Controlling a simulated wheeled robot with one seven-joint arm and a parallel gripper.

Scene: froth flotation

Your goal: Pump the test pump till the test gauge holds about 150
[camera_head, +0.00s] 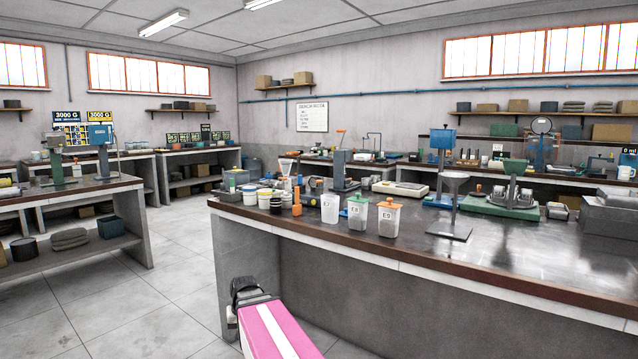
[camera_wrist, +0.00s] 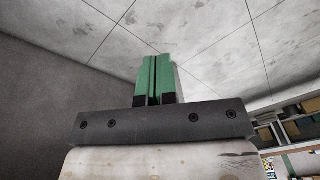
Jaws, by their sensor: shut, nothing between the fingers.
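My gripper (camera_wrist: 155,68) shows in the wrist view with its two green fingers pressed together and nothing between them. Floor tiles and a grey wall lie beyond it, and it touches nothing that I can see. In the head view the gripper is out of sight; only a pink and white part of my own arm shows at the bottom, in front of the near bench. I cannot clearly pick out the test pump or the test gauge.
The near bench (camera_head: 440,268) spans the middle and right. It carries lidded cups (camera_head: 388,218), a funnel stand (camera_head: 453,205) and a green machine (camera_head: 512,190). Another bench (camera_head: 85,190) stands at left. Open tiled floor (camera_head: 165,290) lies between them.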

